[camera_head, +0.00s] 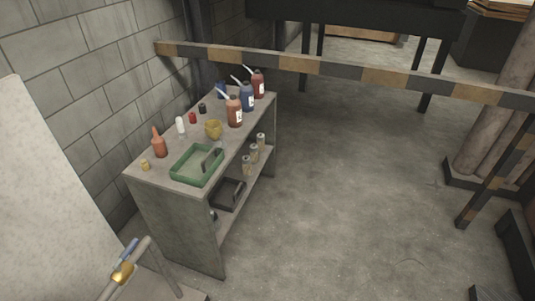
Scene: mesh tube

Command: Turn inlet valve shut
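At the bottom left in the head view, a brass valve (122,273) sits on a grey pipe (154,262). A blue lever handle (128,249) shows at the valve, slanting up to the right, roughly along the near stretch of pipe. The lower end of the pipe is cut off by the frame edge. It is the only valve I can make out, and no label on it is readable. My gripper is not in view.
A grey workbench (178,185) stands against the block wall (60,80), holding bottles and a green tray (183,179). A striped barrier beam (340,69) crosses behind it. A pale panel (40,190) stands left of the pipe. The floor (350,200) right of the bench is clear.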

